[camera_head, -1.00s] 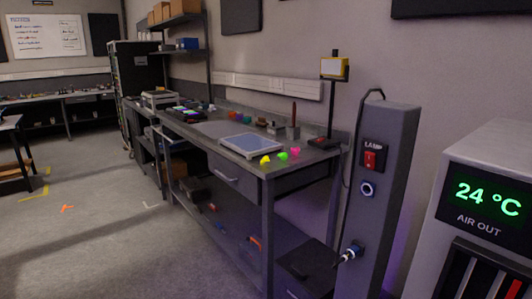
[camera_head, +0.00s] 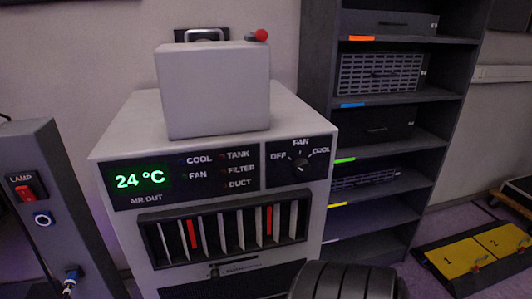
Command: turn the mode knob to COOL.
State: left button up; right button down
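The mode knob (camera_head: 301,164) is a small dark round knob on the black front panel of a light grey cooling unit (camera_head: 117,142). OFF is printed to its left, FAN above it and COOL to its upper right. The knob is too small for me to tell its setting surely. The display (camera_head: 140,180) to the left reads 24 °C, with AIR OUT under it. Small lamps labelled COOL, FAN, TANK, FILTER and DUCT sit between display and knob; none looks clearly lit. Neither of my grippers is in view.
A grey box (camera_head: 215,92) stands on top of the unit. A vent grille (camera_head: 228,229) is below the panel. A dark ribbed rounded shape (camera_head: 345,283) stands in front at the bottom. The lamp post (camera_head: 45,215) is left; a shelf rack (camera_head: 455,100) is behind on the right.

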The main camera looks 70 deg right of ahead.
aim_at(301, 167)
jog(key=z, duration=2.25)
